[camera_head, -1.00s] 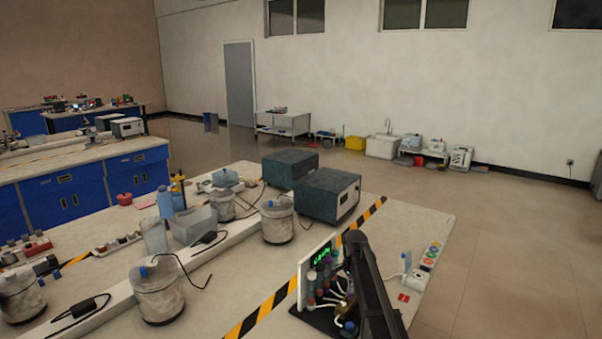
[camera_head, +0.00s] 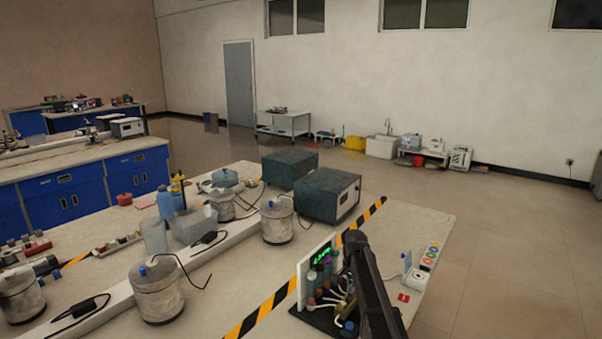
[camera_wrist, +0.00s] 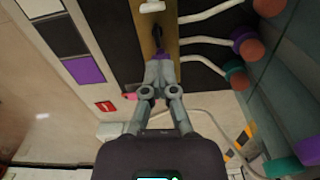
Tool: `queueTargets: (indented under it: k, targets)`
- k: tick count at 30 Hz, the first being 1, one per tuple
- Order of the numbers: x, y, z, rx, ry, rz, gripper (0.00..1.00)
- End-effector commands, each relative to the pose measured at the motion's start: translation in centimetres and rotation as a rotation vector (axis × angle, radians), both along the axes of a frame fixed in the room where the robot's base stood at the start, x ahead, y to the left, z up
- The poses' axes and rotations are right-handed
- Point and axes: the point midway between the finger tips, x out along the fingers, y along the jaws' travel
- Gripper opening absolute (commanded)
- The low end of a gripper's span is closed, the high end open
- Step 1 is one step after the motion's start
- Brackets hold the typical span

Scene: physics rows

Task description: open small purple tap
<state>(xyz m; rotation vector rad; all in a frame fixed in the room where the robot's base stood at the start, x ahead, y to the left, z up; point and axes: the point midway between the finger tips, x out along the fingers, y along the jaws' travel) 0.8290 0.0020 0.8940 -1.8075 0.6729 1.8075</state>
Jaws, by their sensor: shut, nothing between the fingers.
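In the wrist view my gripper (camera_wrist: 158,68) is shut, its fingertips together over a brass-coloured strip. A small purple piece (camera_wrist: 161,56), which looks like the small purple tap, sits right at the fingertips and is partly covered by them. I cannot tell whether the fingers touch it. A dark slender part lies just beyond it on the strip. In the head view the brass-coloured part (camera_head: 346,304) is on the small bench rig beside my dark arm; the tap and my fingertips cannot be made out there.
Several vials with coloured caps and white tubes stand close on the right in the wrist view, one with a purple cap (camera_wrist: 310,150). A panel with a purple square (camera_wrist: 86,69) is on the left. In the head view the rig has a green-lit display (camera_head: 321,255).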

Motion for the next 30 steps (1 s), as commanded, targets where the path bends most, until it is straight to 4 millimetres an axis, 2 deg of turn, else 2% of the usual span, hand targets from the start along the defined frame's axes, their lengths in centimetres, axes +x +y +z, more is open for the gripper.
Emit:
queueTargets:
  k: [12,23,24,26,30]
  targets:
    - [0.00,0.01,0.00,0.000,0.000,0.297,0.00]
    - [0.00,0.03,0.00,0.000,0.000,0.332,0.01]
    - [0.00,0.03,0.00,0.000,0.000,0.332,0.11]
    - [0.00,0.03,0.00,0.000,0.000,0.331,0.19]
    - [0.00,0.03,0.00,0.000,0.000,0.331,0.19]
